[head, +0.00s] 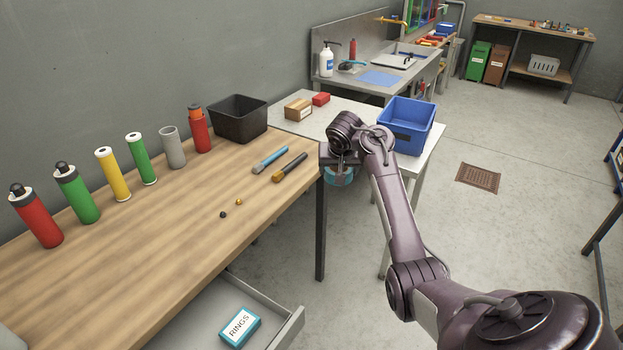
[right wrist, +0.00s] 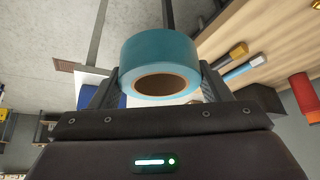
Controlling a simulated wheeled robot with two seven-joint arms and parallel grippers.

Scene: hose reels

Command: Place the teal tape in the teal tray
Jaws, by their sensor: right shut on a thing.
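The teal tape (right wrist: 160,52) is a roll with a brown cardboard core, held between the two fingers of my right gripper (right wrist: 158,78). In the head view my right gripper (head: 340,164) hangs just beyond the right end of the wooden bench, and the tape (head: 338,178) shows only partly below it, over the floor gap near the white table. I cannot make out a teal tray in either view. My left gripper is not in view.
A blue bin (head: 406,125), a cardboard box (head: 298,109) and a red box sit on the white table. An open drawer below holds a teal RINGS box (head: 239,327).

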